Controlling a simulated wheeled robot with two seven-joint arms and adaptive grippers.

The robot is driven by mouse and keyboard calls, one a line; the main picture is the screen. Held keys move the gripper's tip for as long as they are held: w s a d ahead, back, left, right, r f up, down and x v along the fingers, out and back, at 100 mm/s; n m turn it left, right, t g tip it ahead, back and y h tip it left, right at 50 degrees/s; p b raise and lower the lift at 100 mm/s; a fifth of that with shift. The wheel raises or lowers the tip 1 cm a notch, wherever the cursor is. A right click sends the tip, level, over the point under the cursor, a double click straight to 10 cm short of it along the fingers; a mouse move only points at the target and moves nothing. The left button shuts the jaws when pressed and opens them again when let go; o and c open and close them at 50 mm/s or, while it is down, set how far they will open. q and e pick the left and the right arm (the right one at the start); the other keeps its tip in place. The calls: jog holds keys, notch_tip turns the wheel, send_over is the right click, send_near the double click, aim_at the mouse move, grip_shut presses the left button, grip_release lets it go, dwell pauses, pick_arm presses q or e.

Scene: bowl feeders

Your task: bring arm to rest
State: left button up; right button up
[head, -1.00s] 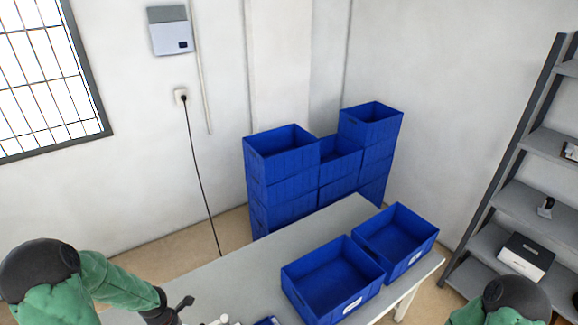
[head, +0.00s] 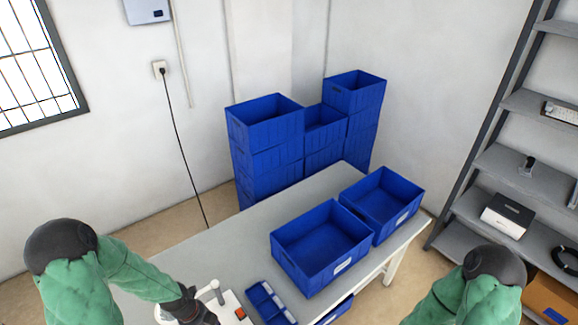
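My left arm reaches in from the lower left in the head view. Its gripper (head: 198,314) is at the bottom edge, over a white device with a red part (head: 240,313) on the table. The fingers are dark and partly cut off, so I cannot tell whether they are open or shut. My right arm shows only as a green sleeve and dark joint at the lower right. My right gripper is out of the picture.
Two empty blue crates (head: 318,285) (head: 411,216) stand on the grey table (head: 215,258). A small blue divided tray (head: 268,303) lies near the front. Stacked blue crates (head: 265,160) stand behind the table. A grey shelf (head: 520,180) is at the right.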

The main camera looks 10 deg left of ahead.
pick_arm(q)
jog(key=s+d+f+n+b, duration=0.2)
jog(key=d+f+n+b, duration=0.7)
jog(key=d+f+n, duration=0.2)
jog(key=s+d+f+n+h+b, duration=0.1)
jog(key=s+d+f+n+b, duration=0.2)
jog(key=d+f+n+b, duration=0.6)
notch_tip(320, 180, down, 5)
jog(key=d+n, duration=0.1)
jog(key=n, duration=0.5)
jog(key=shift+s+d+n+h, duration=0.25)
jog(key=shift+d+n+h, duration=0.05)
jog(key=shift+d+n, duration=0.1)
